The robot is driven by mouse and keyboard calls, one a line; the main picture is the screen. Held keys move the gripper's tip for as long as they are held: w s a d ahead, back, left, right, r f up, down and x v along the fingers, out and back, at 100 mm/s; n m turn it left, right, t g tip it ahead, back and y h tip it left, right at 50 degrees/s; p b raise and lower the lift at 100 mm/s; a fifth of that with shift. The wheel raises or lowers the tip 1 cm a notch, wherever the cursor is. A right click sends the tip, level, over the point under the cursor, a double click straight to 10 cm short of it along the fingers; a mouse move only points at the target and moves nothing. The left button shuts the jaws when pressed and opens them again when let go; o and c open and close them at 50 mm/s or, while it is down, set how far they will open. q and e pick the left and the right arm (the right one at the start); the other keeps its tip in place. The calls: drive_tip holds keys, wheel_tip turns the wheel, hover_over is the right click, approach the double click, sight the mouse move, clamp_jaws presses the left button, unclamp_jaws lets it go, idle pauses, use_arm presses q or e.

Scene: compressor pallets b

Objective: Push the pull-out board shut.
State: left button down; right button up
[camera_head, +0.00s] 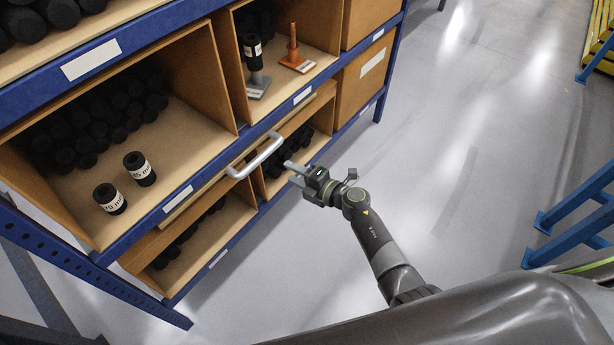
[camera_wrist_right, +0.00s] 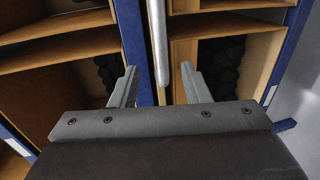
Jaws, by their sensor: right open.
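The pull-out board (camera_head: 312,109) shows as a thin wooden edge just under the blue shelf beam. A silver bar handle (camera_head: 256,156) is on its front and stands out toward the aisle. My right gripper (camera_head: 291,170) is open and empty, just right of and a little below the handle in the head view, apart from it. In the right wrist view the handle (camera_wrist_right: 158,42) runs upright, ahead of and between the open fingers. How far the board is out is hard to tell. My left gripper is out of view.
The blue-framed shelf (camera_head: 115,254) has wooden bins with black cylinders. Two labelled black cylinders (camera_head: 139,168) stand in the left bin. An orange peg on a base (camera_head: 294,55) stands in the upper bin. The grey floor (camera_head: 450,150) to the right is clear.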

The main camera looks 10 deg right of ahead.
drive_tip(key=shift+p+v, duration=0.35)
drive_tip(key=shift+v, duration=1.7)
drive_tip(key=s+d+f+m+g+h+p, duration=0.1)
drive_tip(key=s+d+f+m+h, duration=0.4)
drive_tip(key=s+d+f+m, duration=0.4)
drive_tip(key=s+d+f+m+g+h+p, duration=0.1)
drive_tip(key=s+d+f+m+h, duration=0.5)
drive_tip(key=f, duration=0.5)
drive_tip(key=s+d+f+m+g, duration=0.1)
drive_tip(key=s+f+m+g, duration=0.2)
drive_tip(key=s, duration=0.7)
drive_tip(key=s+d+f+m+g+p, duration=0.1)
drive_tip(key=s+f+m+g, duration=0.2)
drive_tip(key=s, duration=0.8)
drive_tip(key=s+d+f+m+g, duration=0.1)
drive_tip(key=s+f+m+g, duration=0.2)
drive_tip(key=s, duration=0.8)
wheel_tip(320, 180, down, 2)
drive_tip(key=shift+s+f+m+p, duration=0.2)
drive_tip(key=shift+m+p, duration=0.1)
drive_tip(key=shift+m, duration=0.8)
